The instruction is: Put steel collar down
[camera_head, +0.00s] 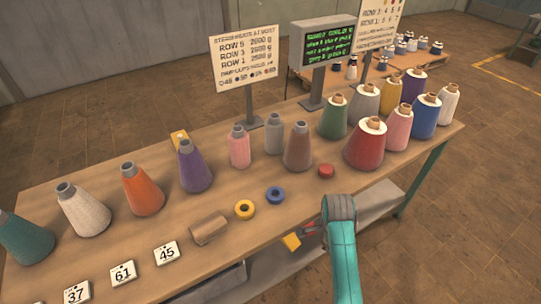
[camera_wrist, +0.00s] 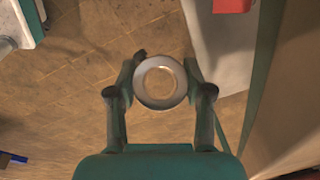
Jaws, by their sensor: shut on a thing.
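The steel collar (camera_wrist: 160,82) is a grey ring with a round hole, seen face-on in the wrist view. My gripper (camera_wrist: 160,84) is shut on it, with one finger on each side of the ring. Brown floor shows behind and through the collar, so no tabletop is seen under it there. In the head view my teal arm reaches up by the front edge of the wooden table (camera_head: 100,253); the fingers and the collar cannot be made out there.
Several yarn cones, including a large red one (camera_head: 365,144), stand behind.

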